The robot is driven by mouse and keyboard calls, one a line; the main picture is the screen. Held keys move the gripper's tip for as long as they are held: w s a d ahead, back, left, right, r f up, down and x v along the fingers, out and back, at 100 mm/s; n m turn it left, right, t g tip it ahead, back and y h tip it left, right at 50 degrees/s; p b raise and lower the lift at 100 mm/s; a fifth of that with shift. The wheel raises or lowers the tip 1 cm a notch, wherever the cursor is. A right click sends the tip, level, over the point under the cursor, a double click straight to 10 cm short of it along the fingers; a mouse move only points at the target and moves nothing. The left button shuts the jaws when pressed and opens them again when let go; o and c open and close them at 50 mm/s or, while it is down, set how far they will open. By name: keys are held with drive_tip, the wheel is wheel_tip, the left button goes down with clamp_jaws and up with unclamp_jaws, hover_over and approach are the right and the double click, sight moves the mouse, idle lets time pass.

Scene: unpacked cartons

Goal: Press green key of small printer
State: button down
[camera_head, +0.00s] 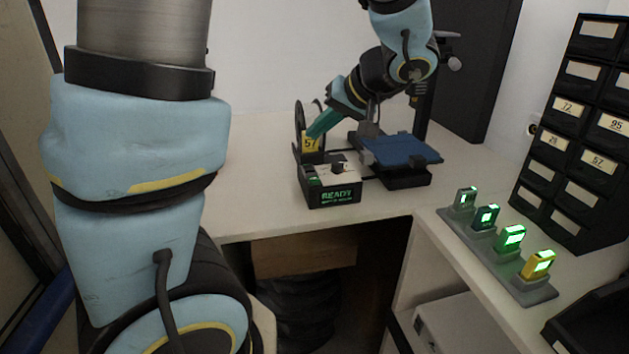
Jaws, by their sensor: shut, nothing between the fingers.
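The small printer (335,190) is a dark box with a pale top on the white worktop. Its lit green front display reads "READY". A small green key (314,182) shows at the left of its top, near the front. My gripper (313,133) has teal fingers, is shut and points down and to the left, above and behind the printer. A yellow piece marked "57" (310,144) appears just below the fingertips; whether they touch is unclear. The fingertips are too small to see in detail.
A machine with a blue bed (401,149) stands right of the printer, close to my arm. A grey rack (497,256) with several lit green tags is on the right worktop. Black labelled drawers (579,140) stand at far right. The worktop left of the printer is clear.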

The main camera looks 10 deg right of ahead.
sight(318, 181)
wheel_tip(318, 181, down, 7)
drive_tip(key=b, duration=0.4)
drive_tip(key=shift+b, duration=0.4)
drive_tip(key=shift+f+b, duration=0.3)
drive_tip(key=shift+f, duration=0.15)
idle(1.2)
drive_tip(key=shift+f+b, duration=0.3)
drive_tip(key=shift+b, duration=0.35)
drive_tip(key=shift+f+b, duration=0.45)
drive_tip(key=shift+b, duration=0.2)
idle(0.5)
drive_tip(key=shift+r, duration=0.1)
drive_tip(key=shift+r+p, duration=0.45)
drive_tip(key=shift+r, duration=0.4)
drive_tip(key=shift+r, duration=0.1)
